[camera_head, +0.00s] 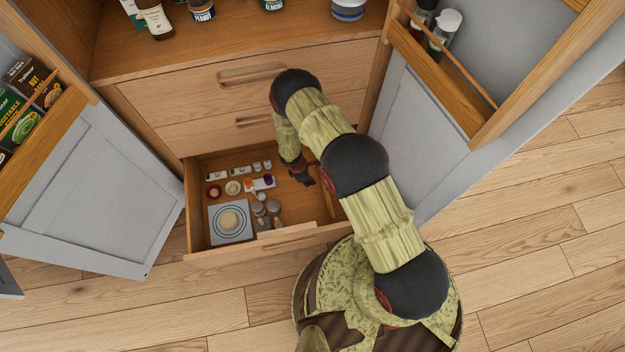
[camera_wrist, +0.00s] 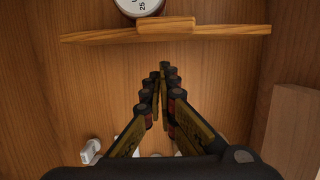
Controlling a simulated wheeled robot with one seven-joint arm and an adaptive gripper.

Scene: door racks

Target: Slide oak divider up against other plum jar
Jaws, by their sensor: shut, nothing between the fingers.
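My gripper (camera_head: 308,180) reaches down into the open drawer. In the wrist view my gripper (camera_wrist: 163,80) has its fingers together with nothing between them. The oak divider (camera_wrist: 220,31), a thin wooden strip with a raised middle block, lies across the top of the wrist view, beyond my fingertips and apart from them. A round jar or tin (camera_wrist: 140,6) with a white top marked "25" is on the divider's far side, partly cut off. In the head view a small purple-topped item (camera_head: 268,179) is among the items at the drawer's back left. I cannot tell which jar is plum.
The drawer (camera_head: 195,218) holds a grey scale (camera_head: 213,233) and several small jars on its left side. Its right side is mostly bare. White pieces (camera_wrist: 90,151) show beside my gripper in the wrist view. Open cabinet doors (camera_head: 95,170) stand at both sides.

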